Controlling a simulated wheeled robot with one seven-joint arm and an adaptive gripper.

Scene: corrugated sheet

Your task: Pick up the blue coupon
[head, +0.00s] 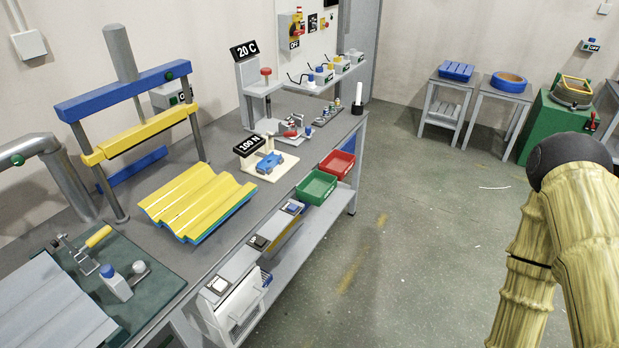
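A small blue piece (270,162), which looks like the blue coupon, sits on a cream base beside the black "100 N" sign (252,144), near the middle of the bench. Its exact shape is too small to tell, and I cannot tell whether it is loose or part of the device. Part of my arm, in a yellowish ribbed cover with a black joint, shows at the right edge, over the floor and well apart from the bench. My gripper is not in view.
The long grey bench (225,140) carries yellow corrugated sheets (198,198), a blue and yellow press frame (130,110) and a "20 C" stand (250,85). A green tray (317,187) and a red tray (338,163) sit along its front edge. The floor (400,230) between bench and arm is clear.

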